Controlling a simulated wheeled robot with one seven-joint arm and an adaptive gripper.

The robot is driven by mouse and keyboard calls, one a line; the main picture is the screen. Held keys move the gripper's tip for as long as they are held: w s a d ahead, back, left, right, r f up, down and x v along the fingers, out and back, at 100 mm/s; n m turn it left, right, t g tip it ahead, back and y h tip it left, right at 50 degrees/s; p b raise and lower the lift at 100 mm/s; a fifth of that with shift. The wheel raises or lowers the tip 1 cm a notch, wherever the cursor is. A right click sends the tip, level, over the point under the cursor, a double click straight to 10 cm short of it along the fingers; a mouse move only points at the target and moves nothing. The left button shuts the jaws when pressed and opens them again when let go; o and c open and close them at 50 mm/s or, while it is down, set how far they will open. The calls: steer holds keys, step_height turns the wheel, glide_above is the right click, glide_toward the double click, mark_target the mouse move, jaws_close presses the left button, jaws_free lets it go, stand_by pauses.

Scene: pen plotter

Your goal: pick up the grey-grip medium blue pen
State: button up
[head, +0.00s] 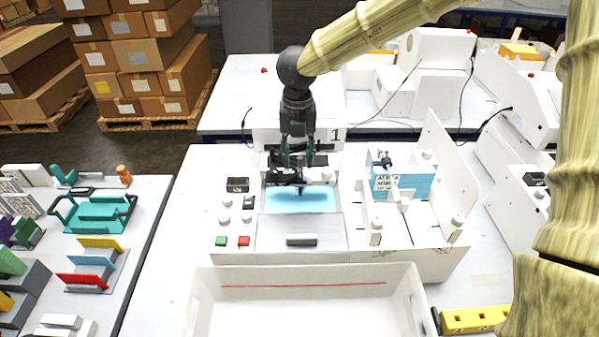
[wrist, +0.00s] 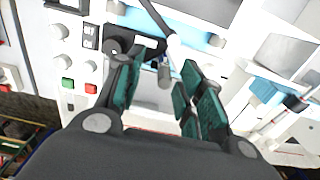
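My gripper (head: 297,168) points down over the plotter's carriage, above the light blue sheet (head: 300,203). In the wrist view its two green-padded fingers (wrist: 162,92) are apart, with a gap between them. A short grey cylinder (wrist: 164,75) shows in that gap, below a white part (wrist: 177,48); it may be the pen's grey grip, but I cannot tell for sure. In the head view a small dark blue upright piece (head: 301,188) shows just below the fingers. The fingers and the dark carriage hide most of the pen's area.
A white open tray (head: 205,300) stands in front of the plotter. A grey handle (head: 302,240) is on the plotter's front, with green (head: 221,241) and red (head: 244,241) buttons to its left. A white-walled station with a blue panel (head: 417,182) stands close on the right.

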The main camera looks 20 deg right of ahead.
mark_target(301, 167)
steer(key=f+p, duration=0.1)
steer(key=f, duration=0.1)
steer(key=shift+s+d+f+p, duration=0.2)
steer(key=shift+d+f+p, duration=0.15)
steer(key=shift+s+f, duration=0.25)
steer(key=shift+f, duration=0.35)
steer(key=shift+w+f, duration=0.4)
steer(key=shift+f, duration=0.05)
steer(key=shift+s+r, duration=0.15)
steer(key=shift+s, duration=0.05)
steer(key=shift+c, duration=1.1)
steer(key=shift+r, duration=0.1)
steer(key=c, duration=0.3)
jaws_close()
